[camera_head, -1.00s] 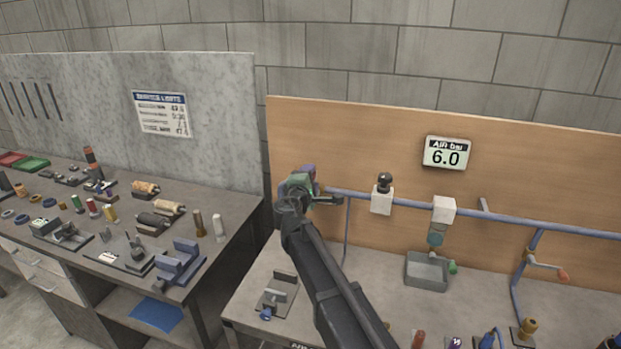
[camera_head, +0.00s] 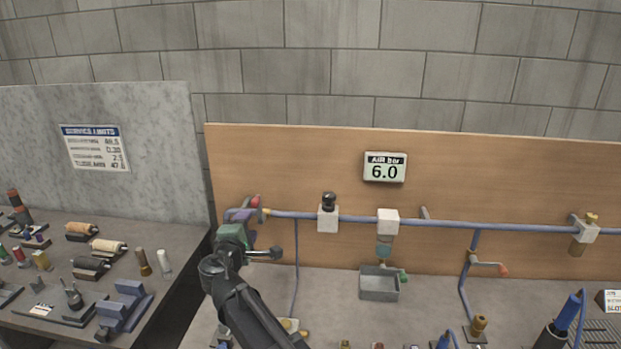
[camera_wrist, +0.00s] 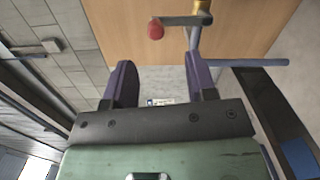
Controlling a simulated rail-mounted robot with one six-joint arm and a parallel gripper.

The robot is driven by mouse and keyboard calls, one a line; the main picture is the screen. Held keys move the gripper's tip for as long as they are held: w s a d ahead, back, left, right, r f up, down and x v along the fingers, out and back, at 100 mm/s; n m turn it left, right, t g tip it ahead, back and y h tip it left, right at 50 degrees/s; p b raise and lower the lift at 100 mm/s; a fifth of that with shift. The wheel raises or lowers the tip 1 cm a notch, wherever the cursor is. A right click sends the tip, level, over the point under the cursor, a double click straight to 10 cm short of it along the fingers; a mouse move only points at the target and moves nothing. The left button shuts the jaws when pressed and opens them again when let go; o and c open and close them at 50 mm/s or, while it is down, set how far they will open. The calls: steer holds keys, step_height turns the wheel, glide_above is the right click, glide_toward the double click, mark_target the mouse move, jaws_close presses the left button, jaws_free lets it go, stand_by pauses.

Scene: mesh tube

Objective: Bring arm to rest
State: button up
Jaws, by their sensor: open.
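My arm reaches up from the bottom of the head view to my gripper (camera_head: 240,215), which is in front of the left end of the blue pipe. In the wrist view my gripper (camera_wrist: 161,80) has its two purple fingers spread, with nothing between them. A red-knobbed valve handle (camera_wrist: 156,30) is beyond the fingertips there, apart from them. In the head view the red knob (camera_head: 255,201) shows just past the gripper. Whether the gripper touches the pipe cannot be told from the head view.
The blue pipe (camera_head: 452,224) runs along the wooden board (camera_head: 300,160), with an air gauge (camera_head: 385,167) reading 6.0 above. A grey tray (camera_head: 379,286) sits below on the bench. A second bench (camera_head: 60,235) with several small parts stands left, a gap between.

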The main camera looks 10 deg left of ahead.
steer(key=s+d+f+m+g+h, duration=0.25)
steer(key=d+f+m+g, duration=0.2)
steer(key=d, duration=0.35)
steer(key=s+d+f+m+g+h+b, duration=0.1)
steer(key=s+d+f+m+g, duration=0.3)
steer(key=d, duration=0.4)
steer(key=s+d+f+m+g+h, duration=0.1)
steer(key=d+f+m+g, duration=0.25)
steer(key=d+f, duration=0.3)
steer(key=s+d+f+m+g+y, duration=0.1)
steer(key=s+d+m+g, duration=0.1)
steer(key=d, duration=0.6)
steer(key=s+d+f+m+g+y+b, duration=0.1)
steer(key=s+d+f+m+g, duration=0.1)
steer(key=d, duration=0.5)
steer(key=s+d+f+m+g+y, duration=0.1)
steer(key=s+d+m, duration=0.3)
steer(key=d, duration=0.4)
steer(key=shift+s+d+f+g+y, duration=0.15)
steer(key=shift+s+d+g+y, duration=0.25)
steer(key=shift+s, duration=0.35)
